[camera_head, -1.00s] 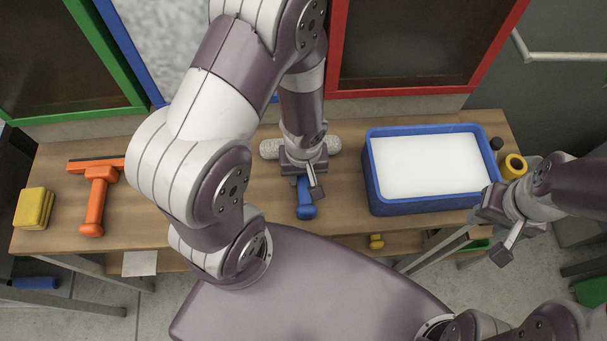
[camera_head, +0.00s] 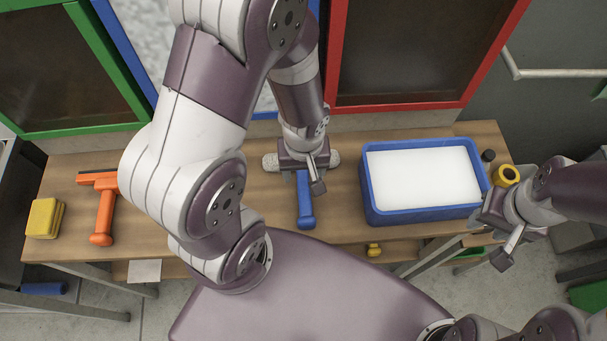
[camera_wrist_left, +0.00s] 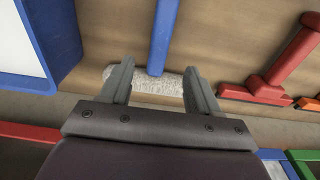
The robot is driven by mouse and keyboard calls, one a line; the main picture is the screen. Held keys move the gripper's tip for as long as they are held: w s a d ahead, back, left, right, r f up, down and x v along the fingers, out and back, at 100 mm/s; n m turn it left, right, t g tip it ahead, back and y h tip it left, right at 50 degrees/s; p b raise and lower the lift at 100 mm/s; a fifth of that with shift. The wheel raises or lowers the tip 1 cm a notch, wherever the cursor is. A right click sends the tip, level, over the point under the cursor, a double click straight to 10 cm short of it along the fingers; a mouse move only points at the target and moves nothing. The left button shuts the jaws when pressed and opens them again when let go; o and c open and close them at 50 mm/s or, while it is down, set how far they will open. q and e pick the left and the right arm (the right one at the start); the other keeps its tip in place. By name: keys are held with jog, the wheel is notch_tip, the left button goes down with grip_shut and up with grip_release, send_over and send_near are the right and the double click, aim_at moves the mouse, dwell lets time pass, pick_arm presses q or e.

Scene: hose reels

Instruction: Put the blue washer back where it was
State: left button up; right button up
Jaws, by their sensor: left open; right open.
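The blue washer lies on the wooden table, with its blue handle (camera_head: 305,205) toward me and its fuzzy grey-white head (camera_head: 270,162) toward the back. My left gripper (camera_head: 303,180) is over the washer and open, hiding the middle of its head. In the left wrist view, the open fingers stand either side of the handle (camera_wrist_left: 162,40), with the fuzzy head (camera_wrist_left: 155,80) crossing behind them; I see no grip on it. My right gripper (camera_head: 505,238) is open and empty near the table's front right.
A blue tub (camera_head: 372,206) with white contents stands right of the washer. An orange squeegee (camera_head: 104,215) and yellow sponges (camera_head: 43,218) lie at the left. A red squeegee (camera_wrist_left: 290,50) shows in the wrist view. A yellow ring-shaped thing (camera_head: 507,175) is at the right.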

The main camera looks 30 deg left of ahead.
pick_arm(q)
notch_tip(320, 180, up, 9)
jog(key=w+m+t, duration=0.1)
jog(key=m, duration=0.5)
jog(key=shift+a+m, duration=0.3)
jog(key=shift+a, duration=0.1)
